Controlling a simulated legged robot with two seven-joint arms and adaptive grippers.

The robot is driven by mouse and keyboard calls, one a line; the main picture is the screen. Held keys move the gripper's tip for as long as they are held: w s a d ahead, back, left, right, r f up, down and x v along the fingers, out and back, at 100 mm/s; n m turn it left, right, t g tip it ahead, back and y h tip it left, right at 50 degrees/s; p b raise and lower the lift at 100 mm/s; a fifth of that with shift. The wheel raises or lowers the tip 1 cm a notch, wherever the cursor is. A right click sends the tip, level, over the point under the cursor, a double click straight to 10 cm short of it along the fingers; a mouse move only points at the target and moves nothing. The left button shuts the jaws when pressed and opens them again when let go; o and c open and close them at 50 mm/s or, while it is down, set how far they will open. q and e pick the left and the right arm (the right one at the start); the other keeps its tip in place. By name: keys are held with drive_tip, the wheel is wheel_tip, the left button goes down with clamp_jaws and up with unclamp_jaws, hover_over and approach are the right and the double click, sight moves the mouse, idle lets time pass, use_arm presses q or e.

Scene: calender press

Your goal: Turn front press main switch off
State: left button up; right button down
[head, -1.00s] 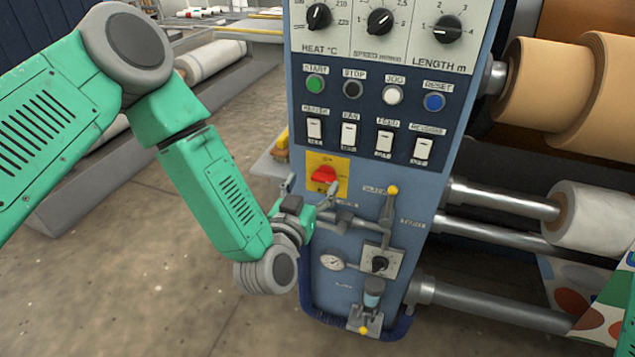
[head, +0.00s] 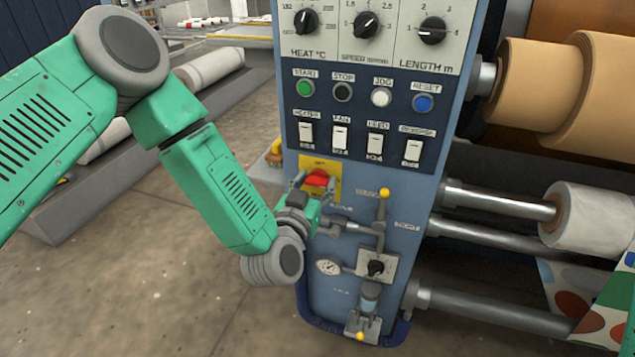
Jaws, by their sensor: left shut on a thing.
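The main switch is a red rotary knob (head: 317,179) on a yellow plate (head: 321,164) on the front of the blue press panel. My left gripper (head: 316,184) reaches up to it from below left. Its two grey fingers are on either side of the red knob and shut on it. The knob looks roughly level, but the fingers partly cover it, so its exact setting is hard to read. My right gripper is not in view; a bit of green at the lower right edge may be my right arm.
Above the switch are rocker switches (head: 340,137), coloured push buttons (head: 342,91) and dials (head: 366,25). A lever with a yellow knob (head: 383,193), a gauge (head: 328,267) and a regulator sit close below right. Rollers (head: 592,217) fill the right side.

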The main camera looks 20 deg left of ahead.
use_arm(q)
drive_tip(key=shift+w+a+r+n+p, duration=0.1)
drive_tip(key=shift+a+n+p, duration=0.15)
drive_tip(key=shift+n+p, duration=0.4)
drive_tip(key=shift+n, duration=1.05)
drive_tip(key=n+p, duration=0.1)
drive_tip(key=n, duration=0.2)
drive_tip(key=n+p, duration=0.1)
drive_tip(key=n, duration=0.6)
drive_tip(key=shift+a+f+n, duration=0.1)
drive_tip(key=shift+f+n, duration=0.1)
drive_tip(key=shift+n, duration=0.2)
drive_tip(key=shift+f+n, duration=0.15)
drive_tip(key=shift+n, duration=1.65)
drive_tip(key=o, duration=1.2)
drive_tip(key=shift+c, duration=0.2)
